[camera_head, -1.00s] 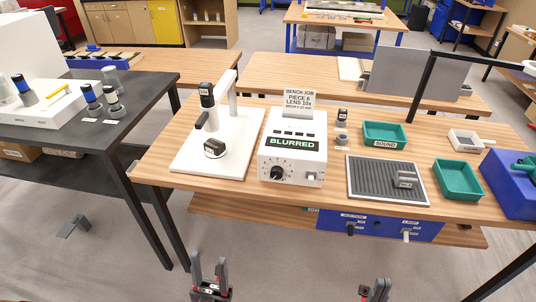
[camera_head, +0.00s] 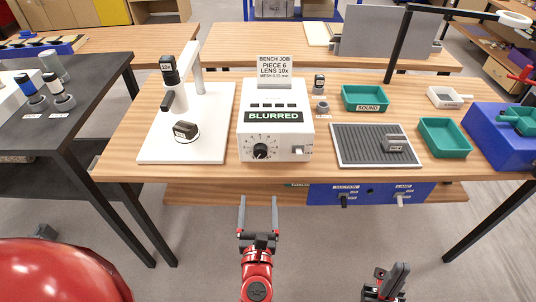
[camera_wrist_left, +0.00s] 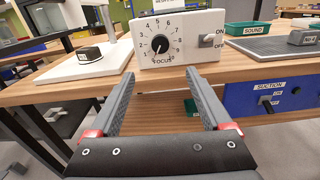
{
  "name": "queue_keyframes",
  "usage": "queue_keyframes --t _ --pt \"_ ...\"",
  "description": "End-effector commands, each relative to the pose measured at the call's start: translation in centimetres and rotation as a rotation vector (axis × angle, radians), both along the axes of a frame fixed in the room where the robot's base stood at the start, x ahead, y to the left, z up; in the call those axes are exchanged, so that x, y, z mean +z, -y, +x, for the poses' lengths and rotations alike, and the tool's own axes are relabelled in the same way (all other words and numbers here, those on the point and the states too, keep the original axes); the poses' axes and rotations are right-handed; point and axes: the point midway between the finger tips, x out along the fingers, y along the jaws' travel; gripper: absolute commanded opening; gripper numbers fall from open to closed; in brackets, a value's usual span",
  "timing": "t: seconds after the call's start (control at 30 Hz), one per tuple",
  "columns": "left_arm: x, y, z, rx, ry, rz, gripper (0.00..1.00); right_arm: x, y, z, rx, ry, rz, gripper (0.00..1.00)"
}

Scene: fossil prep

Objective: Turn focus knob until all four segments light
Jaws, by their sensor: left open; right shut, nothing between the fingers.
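The white control box (camera_head: 275,140) stands on the wooden bench and its display reads "BLURRED". The four segments (camera_head: 280,105) above the display look dark. The black focus knob (camera_head: 260,151) is on the box's front at lower left. In the left wrist view the focus knob (camera_wrist_left: 160,44) sits in a dial of numbers, with an ON/OFF switch (camera_wrist_left: 209,40) to its right. My left gripper (camera_head: 258,205) is open and empty, in front of and below the bench edge, pointing toward the box. My right gripper (camera_head: 385,280) is shut and empty, low in front of the bench.
A microscope stand (camera_head: 190,100) with a dark piece (camera_head: 186,131) on its white base is left of the box. A grey ribbed mat (camera_head: 350,150), green trays (camera_head: 365,98) and a blue bin (camera_head: 490,125) lie right. A card reads "PIECE 6, LENS 10x". The bench edge lies before the box.

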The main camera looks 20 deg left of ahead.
Motion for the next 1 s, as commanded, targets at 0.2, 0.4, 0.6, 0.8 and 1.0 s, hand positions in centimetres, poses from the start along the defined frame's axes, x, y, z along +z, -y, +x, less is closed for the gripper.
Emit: queue_keyframes --t 0.2,0.4,0.6,0.8,1.0 --pt "0.0 -0.5 1.6 0.004 0.004 -0.009 0.82 -0.2 0.0 0.0 0.0 0.0 0.0 0.0" --pt "0.0 -1.2 4.1 0.004 0.003 -0.005 0.82 -0.4 0.0 0.0 0.0 0.0 0.0 0.0" --pt "0.2 -2.0 6.8 0.003 0.004 -0.003 0.82 -0.4 0.0 0.0 0.0 0.0 0.0 0.0" --pt "0.2 -2.9 9.8 0.005 0.004 -0.001 0.82 -0.1 0.0 0.0 0.0 0.0 0.0 0.0" --pt "0.3 -3.8 13.1 0.002 0.004 -0.001 0.82 0.4 0.0 0.0 0.0 0.0 0.0 0.0"
